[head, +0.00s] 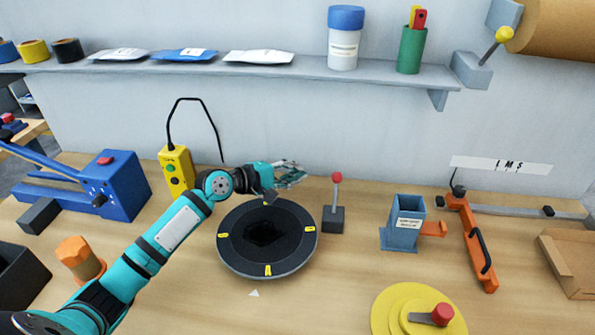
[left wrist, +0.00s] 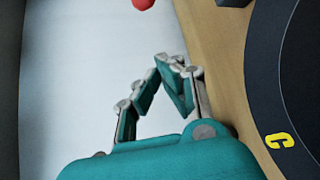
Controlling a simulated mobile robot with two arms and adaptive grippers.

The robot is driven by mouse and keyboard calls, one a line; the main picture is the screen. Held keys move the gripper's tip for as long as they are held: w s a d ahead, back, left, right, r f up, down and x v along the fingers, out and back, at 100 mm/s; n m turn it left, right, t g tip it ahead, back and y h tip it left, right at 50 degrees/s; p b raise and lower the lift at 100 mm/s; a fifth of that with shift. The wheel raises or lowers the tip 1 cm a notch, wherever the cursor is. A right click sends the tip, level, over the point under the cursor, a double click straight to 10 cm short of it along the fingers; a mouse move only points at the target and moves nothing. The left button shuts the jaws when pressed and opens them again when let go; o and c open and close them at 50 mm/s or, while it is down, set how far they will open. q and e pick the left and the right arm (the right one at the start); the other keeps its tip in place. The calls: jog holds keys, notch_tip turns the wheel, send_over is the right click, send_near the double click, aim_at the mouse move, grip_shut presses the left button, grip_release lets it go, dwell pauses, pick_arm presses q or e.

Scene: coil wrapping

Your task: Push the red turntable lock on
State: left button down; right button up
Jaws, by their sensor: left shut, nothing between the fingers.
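The turntable lock is a lever with a red ball (head: 337,177) on a small dark base (head: 333,219). It stands roughly upright just right of the black turntable (head: 232,252), which has yellow marks on its rim. The red ball also shows, cut off, at the top edge of the left wrist view (left wrist: 144,3). My left gripper (head: 300,175) is shut and empty above the turntable's far edge, to the left of the red ball and apart from it. Its closed fingertips show in the left wrist view (left wrist: 172,62). My right gripper is not in view.
A yellow control box (head: 176,170) with a cable stands left of the gripper. A blue-grey holder (head: 402,228) stands right of the lock. A yellow disc (head: 392,300) with a red knob (head: 442,314) lies front right. The wall and shelf (head: 270,72) are behind.

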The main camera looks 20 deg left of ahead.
aim_at(336, 193)
pick_arm(q)
jog(key=w+d+p, duration=0.3)
jog(key=d, duration=0.3)
jog(key=shift+w+f, duration=0.2)
jog(key=shift+f, duration=0.15)
jog(key=shift+d, duration=0.1)
